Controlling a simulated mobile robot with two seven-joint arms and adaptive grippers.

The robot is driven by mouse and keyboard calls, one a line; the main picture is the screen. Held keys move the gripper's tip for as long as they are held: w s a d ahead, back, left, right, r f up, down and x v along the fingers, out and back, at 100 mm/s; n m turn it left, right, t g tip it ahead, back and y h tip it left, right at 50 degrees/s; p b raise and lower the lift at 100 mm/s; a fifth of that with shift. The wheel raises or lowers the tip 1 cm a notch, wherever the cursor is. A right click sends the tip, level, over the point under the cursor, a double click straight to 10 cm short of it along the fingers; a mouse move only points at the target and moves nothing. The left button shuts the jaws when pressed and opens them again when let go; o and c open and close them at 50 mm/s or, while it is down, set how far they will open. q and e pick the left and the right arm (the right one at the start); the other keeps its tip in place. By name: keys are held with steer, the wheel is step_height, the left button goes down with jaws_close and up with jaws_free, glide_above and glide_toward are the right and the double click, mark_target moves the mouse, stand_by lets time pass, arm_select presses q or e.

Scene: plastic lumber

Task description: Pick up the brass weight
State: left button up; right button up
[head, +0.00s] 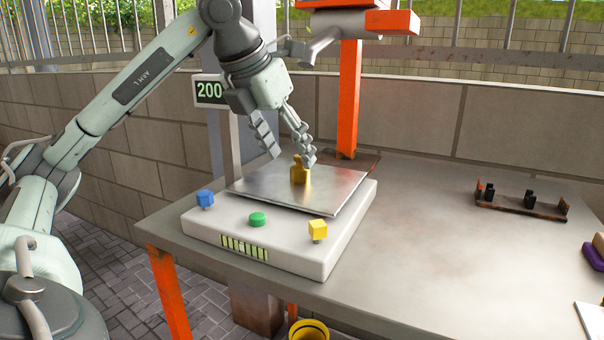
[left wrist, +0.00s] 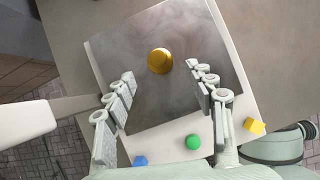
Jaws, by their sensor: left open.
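My right gripper is not seen.
The scale has a blue knob (head: 205,199), a green button (head: 257,219) and a yellow knob (head: 318,230) at its front. A display (head: 210,92) reads 200. An orange post (head: 349,100) stands behind. A small rack (head: 521,202) lies right; the table between is clear.

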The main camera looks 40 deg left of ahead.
mark_target(297, 163)
arm_select(q)
steer(key=x, duration=0.4)
steer(key=shift+w+r+b, duration=0.1)
steer(key=shift+b, duration=0.25)
steer(key=shift+w, duration=0.15)
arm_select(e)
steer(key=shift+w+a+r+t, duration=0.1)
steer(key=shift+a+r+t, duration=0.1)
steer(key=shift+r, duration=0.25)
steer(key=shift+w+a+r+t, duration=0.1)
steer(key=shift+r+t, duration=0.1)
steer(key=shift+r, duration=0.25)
arm_select(q)
steer(key=shift+c, duration=0.6)
